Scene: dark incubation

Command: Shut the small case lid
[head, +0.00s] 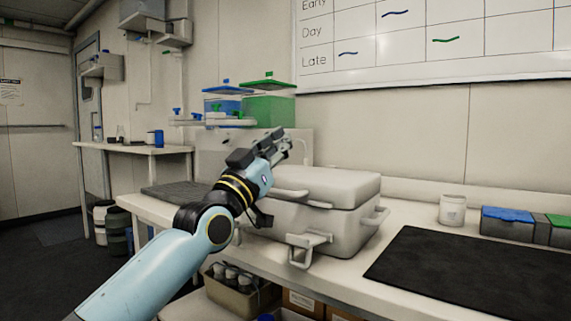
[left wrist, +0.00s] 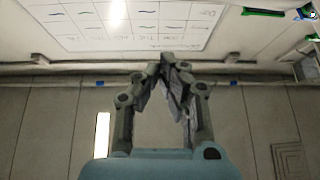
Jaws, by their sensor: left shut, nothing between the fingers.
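The small case (head: 310,222) is a pale grey-white box with rounded edges on the bench in the middle of the head view. Its lid (head: 325,186) lies flat over the body, with a seam line between them; whether it is fully down I cannot tell. My left gripper (head: 284,140) is shut and empty, above and behind the lid's left part. It also shows in the left wrist view (left wrist: 172,62), fingertips together, facing wall and whiteboard. My arm hides the case's left end.
A black mat (head: 475,275) lies right of the case. A white cup (head: 452,210) and a blue-lidded box (head: 507,222) stand behind it. Blue and green containers (head: 268,108) stand behind my gripper. A crate of bottles (head: 240,290) sits below the bench.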

